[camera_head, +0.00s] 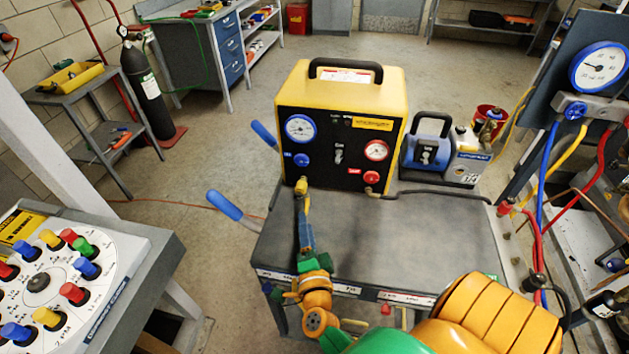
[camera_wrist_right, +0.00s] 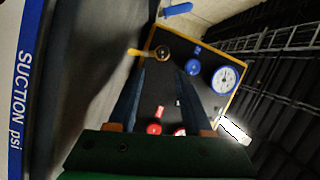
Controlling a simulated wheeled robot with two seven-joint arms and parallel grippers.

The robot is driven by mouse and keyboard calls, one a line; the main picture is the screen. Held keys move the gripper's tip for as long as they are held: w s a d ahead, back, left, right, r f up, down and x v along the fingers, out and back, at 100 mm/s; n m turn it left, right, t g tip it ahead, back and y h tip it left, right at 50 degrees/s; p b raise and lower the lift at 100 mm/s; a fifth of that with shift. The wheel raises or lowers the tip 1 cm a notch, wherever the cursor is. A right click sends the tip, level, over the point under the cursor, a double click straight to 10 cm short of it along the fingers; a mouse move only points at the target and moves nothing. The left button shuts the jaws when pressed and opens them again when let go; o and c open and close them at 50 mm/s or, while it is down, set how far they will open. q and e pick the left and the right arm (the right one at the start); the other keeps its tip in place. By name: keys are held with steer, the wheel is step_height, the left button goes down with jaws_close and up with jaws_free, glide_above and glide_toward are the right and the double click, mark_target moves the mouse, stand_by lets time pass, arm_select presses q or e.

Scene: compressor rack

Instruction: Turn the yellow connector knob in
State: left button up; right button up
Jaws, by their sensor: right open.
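The yellow connector knob (camera_head: 301,186) is at the lower left of the front panel of the yellow machine (camera_head: 340,135), under the blue knob. In the right wrist view the knob (camera_wrist_right: 162,52) shows just ahead of the fingertips, roughly between their lines. My right gripper (camera_head: 304,207) points up at the knob from the front, over the cart top. In the right wrist view its two fingers (camera_wrist_right: 157,68) stand apart with nothing held between them. I cannot tell whether the tips touch the knob. My left gripper is not in view.
The machine stands on a grey cart (camera_head: 400,235) with blue handles at its left. A blue pump (camera_head: 428,145) is right of it. A knob panel (camera_head: 60,275) is at lower left. Gauges with coloured hoses (camera_head: 553,170) are at right.

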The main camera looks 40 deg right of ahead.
mark_target(299, 198)
steer(key=b+x, duration=0.1)
steer(key=x, duration=0.4)
steer(key=b+x, duration=0.1)
steer(key=x, duration=0.2)
steer(key=shift+w+a+f+b, duration=0.1)
steer(key=shift+w+a+b, duration=0.2)
steer(key=shift+a, duration=0.05)
steer(key=p, duration=0.1)
steer(key=r+n+p, duration=0.1)
steer(key=p, duration=0.1)
steer(key=shift+w+d+n+g, duration=0.15)
steer(key=shift+n+g, duration=0.15)
steer(key=shift+p, duration=0.45)
steer(key=shift+f+n, duration=0.15)
steer(key=shift+n, duration=0.25)
steer(key=shift+f, duration=0.1)
steer(key=shift+c, duration=0.4)
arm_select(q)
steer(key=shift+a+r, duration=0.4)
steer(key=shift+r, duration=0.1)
arm_select(e)
jaws_close()
